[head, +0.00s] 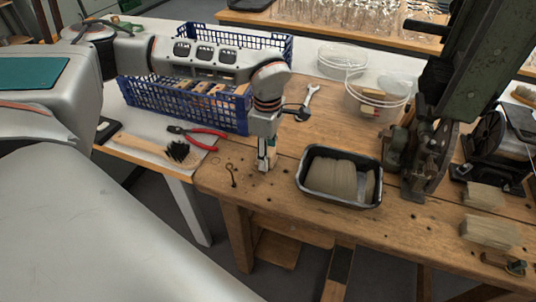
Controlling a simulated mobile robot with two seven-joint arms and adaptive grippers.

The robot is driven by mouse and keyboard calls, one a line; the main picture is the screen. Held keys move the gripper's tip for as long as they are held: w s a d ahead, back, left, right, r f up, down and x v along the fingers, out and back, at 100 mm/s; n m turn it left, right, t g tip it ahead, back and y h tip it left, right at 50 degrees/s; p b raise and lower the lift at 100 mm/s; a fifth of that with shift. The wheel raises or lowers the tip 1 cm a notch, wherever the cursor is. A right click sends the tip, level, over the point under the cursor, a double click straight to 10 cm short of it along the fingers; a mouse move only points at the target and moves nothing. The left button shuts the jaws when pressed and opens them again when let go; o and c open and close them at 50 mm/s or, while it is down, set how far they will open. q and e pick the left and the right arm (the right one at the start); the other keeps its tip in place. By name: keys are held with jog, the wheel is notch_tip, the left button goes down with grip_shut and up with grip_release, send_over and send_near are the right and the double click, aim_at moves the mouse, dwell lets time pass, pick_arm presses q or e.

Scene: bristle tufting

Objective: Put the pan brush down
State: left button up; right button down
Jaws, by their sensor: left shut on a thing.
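My left gripper (265,162) points down over the front part of the wooden bench (330,112), left of the black tray. It is shut on the pan brush (273,149), of which only a small pale and greenish part shows beside the fingers. The rest is hidden by the gripper. The held brush is close to the bench top, but I cannot tell whether it touches. My right gripper is not in view.
A black tray (300,172) with pale bristle fibre stands right of the gripper. A blue crate (215,118), red-handled pliers (205,132), a black-bristled brush (150,148) and a spanner (308,98) lie around. A dark machine (430,150) stands at right.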

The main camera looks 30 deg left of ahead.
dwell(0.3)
pick_arm(q)
jog(key=o, duration=1.1)
jog(key=shift+f, duration=0.1)
jog(key=shift+c, duration=0.2)
notch_tip(320, 180, up, 12)
jog(key=p, duration=0.1)
jog(key=shift+r, duration=0.2)
jog(key=shift+f, duration=0.1)
